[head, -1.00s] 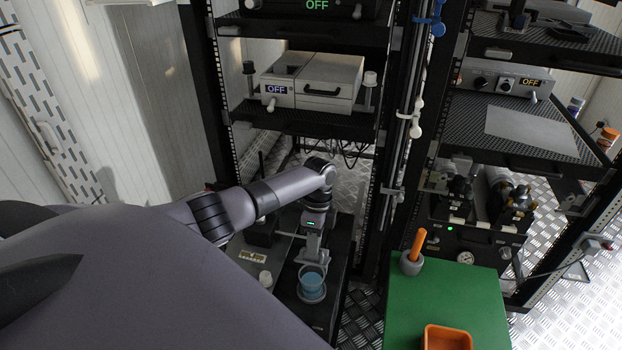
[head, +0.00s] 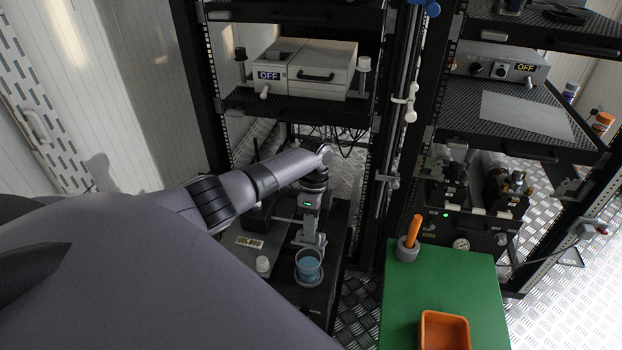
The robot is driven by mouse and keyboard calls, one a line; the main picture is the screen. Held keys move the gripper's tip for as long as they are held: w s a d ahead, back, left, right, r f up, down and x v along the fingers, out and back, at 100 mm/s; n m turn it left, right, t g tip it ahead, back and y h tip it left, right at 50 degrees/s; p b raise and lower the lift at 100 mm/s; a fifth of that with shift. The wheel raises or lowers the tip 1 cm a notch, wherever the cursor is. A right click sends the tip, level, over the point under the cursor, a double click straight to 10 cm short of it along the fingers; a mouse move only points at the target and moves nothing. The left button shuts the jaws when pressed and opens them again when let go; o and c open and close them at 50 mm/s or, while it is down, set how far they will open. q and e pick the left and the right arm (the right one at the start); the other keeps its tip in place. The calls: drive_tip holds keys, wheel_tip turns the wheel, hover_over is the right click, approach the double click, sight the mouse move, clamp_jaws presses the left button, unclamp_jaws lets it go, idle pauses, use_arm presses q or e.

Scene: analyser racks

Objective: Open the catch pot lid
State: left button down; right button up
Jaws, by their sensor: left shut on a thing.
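The catch pot (head: 308,268) is a small clear cup with blue in it, on the dark surface low in the middle of the head view. My left gripper (head: 312,241) points down at the pot's far rim. Its fingers are shut on a thin part there, which looks like the catch pot lid. The fingertips and the lid are too small to make out clearly, so I cannot tell the lid's angle. My right gripper is not in view.
A white knob (head: 263,264) stands left of the pot. A green table (head: 450,280) at the right holds an orange tray (head: 445,330) and an orange-handled pestle in a grey mortar (head: 407,249). Racks with shelves and a white OFF box (head: 308,68) stand behind.

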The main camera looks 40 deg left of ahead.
use_arm(q)
drive_tip(key=shift+s+a, duration=0.1)
idle(0.3)
drive_tip(key=c, duration=1.1)
unclamp_jaws()
drive_tip(key=shift+c, duration=0.2)
drive_tip(key=shift+r, duration=0.1)
drive_tip(key=p+v, duration=0.1)
drive_tip(key=v, duration=0.6)
drive_tip(key=shift+p, duration=0.35)
